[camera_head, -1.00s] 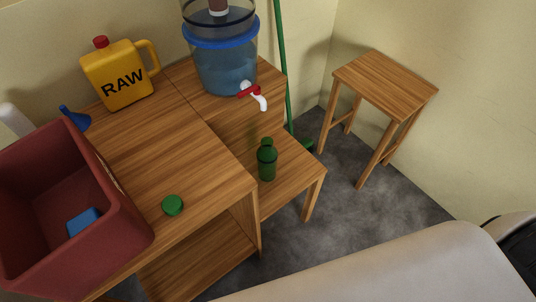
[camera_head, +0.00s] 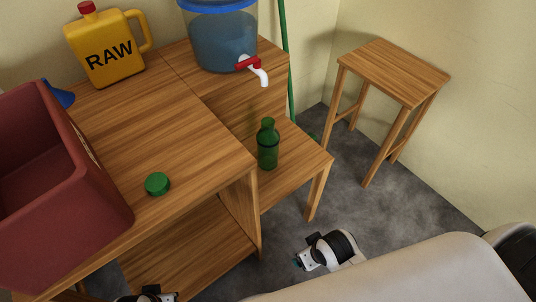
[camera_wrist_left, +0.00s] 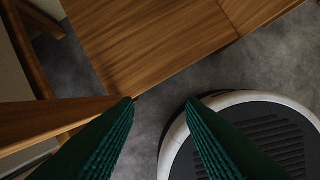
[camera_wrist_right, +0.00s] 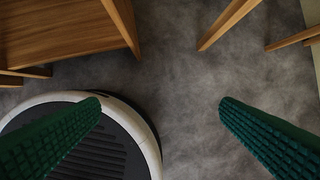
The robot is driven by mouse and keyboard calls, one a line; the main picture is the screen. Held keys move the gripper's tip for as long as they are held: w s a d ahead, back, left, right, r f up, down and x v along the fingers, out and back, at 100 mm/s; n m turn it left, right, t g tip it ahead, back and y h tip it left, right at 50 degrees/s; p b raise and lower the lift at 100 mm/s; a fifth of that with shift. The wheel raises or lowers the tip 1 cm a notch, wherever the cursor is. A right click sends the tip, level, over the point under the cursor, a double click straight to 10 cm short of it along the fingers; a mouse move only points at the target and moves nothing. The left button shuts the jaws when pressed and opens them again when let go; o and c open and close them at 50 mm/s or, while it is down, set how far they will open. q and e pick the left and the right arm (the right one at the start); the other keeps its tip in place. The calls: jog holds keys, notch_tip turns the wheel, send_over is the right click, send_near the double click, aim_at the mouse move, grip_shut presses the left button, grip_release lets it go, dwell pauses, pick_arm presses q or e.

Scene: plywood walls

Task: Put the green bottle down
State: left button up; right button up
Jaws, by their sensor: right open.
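The green bottle (camera_head: 268,145) stands upright on the lower wooden shelf (camera_head: 293,180), below the tap of the water tank, and no gripper touches it. A green cap (camera_head: 157,184) lies on the higher tabletop (camera_head: 150,120). My right gripper (camera_head: 298,262) is low over the floor, right of the table; in the right wrist view its fingers (camera_wrist_right: 160,105) are wide apart with nothing between them. My left gripper shows only in part at the bottom edge of the head view; in the left wrist view its fingers (camera_wrist_left: 160,100) are apart and empty.
A blue-rimmed water tank (camera_head: 220,40) with a red-handled tap (camera_head: 248,65) stands behind the bottle. A yellow RAW jug (camera_head: 105,50) and a red bin (camera_head: 70,210) are on the left. A wooden stool (camera_head: 395,70) stands on the right, with open floor between.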

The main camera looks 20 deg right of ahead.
notch_tip(320, 180, up, 5)
jog(key=b, duration=0.2)
jog(key=m+t+y+b, duration=0.1)
jog(key=m+t+y, duration=0.95)
jog(key=m, duration=2.15)
send_near(278, 143)
jog(key=w+a+t+h, duration=0.2)
jog(key=shift+y, duration=0.25)
jog(key=x, duration=0.7)
jog(key=shift+s+a+f, duration=0.1)
jog(key=shift+a+f, duration=0.15)
jog(key=shift+f, duration=0.1)
jog(key=x, duration=0.5)
jog(key=shift+a+f, duration=0.35)
pick_arm(q)
jog(key=v, duration=0.8)
jog(key=shift+w+r+t, duration=0.2)
jog(key=shift+w+t, duration=0.1)
jog(key=shift+w, duration=0.05)
pick_arm(e)
jog(key=shift+s, duration=0.1)
jog(key=c, duration=1.2)
